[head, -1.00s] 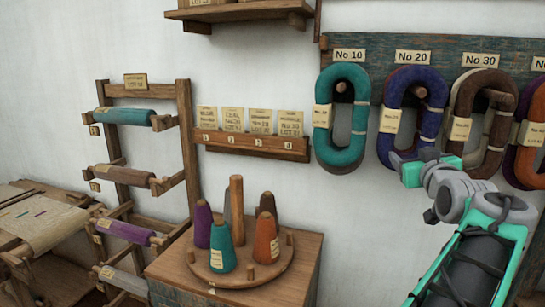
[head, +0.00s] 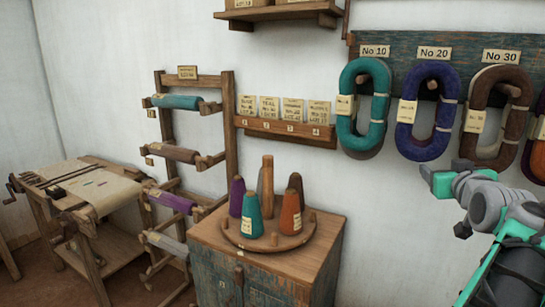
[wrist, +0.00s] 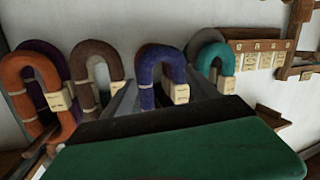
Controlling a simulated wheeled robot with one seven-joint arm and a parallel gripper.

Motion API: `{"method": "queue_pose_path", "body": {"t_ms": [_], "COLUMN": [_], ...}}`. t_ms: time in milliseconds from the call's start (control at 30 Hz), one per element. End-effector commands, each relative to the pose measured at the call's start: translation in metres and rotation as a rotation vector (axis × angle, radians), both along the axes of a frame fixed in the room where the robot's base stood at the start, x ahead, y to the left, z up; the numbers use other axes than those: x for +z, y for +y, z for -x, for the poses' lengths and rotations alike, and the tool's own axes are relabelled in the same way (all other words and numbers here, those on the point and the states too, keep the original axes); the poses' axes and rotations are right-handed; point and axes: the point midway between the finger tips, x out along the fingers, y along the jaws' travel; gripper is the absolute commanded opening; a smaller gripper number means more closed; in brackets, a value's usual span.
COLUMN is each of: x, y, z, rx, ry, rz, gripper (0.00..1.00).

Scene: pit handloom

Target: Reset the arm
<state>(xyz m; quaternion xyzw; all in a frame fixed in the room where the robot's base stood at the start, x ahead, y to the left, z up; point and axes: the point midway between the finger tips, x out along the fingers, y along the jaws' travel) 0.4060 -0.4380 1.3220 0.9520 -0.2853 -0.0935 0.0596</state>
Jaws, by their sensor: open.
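My gripper (head: 432,180) is at the right of the head view, in front of the wall with the hanging yarn hanks. Its jaws are small and partly hidden there. In the wrist view the gripper (wrist: 162,100) shows grey fingers spread apart beyond a dark and green body, with nothing visible held between them. My arm comes in from the lower right of the head view.
A teal hank (head: 363,105), a blue hank (head: 428,110) and a brown hank (head: 495,112) hang on a peg board (head: 400,43). A cabinet (head: 270,275) bears a round stand of yarn cones. A bobbin rack (head: 228,130) and a loom table (head: 95,185) stand left.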

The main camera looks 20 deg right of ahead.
Motion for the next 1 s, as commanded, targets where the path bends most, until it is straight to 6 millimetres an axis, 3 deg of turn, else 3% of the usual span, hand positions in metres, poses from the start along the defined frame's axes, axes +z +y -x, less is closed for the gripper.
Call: {"method": "queue_pose_path", "body": {"t_ms": [167, 367, 467, 567, 667, 700, 800, 900, 1000], "x": [-0.029, -0.078, -0.114, -0.161, -0.209, -0.227, -0.27, -0.299, -0.315], "y": [0.038, 0.107, 0.162, 0.234, 0.307, 0.334, 0.391, 0.424, 0.438], "z": [-0.031, -0.067, -0.081, -0.084, -0.066, -0.053, -0.013, 0.027, 0.051], "rx": [0.056, 0.141, 0.201, 0.273, 0.338, 0.359, 0.403, 0.424, 0.429], "ry": [0.061, 0.178, 0.274, 0.415, 0.576, 0.645, 0.817, 0.953, 1.03], "rz": [-0.073, -0.184, -0.254, -0.333, -0.397, -0.414, -0.443, -0.45, -0.448], "gripper": [0.68, 0.68, 0.68, 0.68, 0.68, 0.68, 0.68, 0.68, 0.68]}}
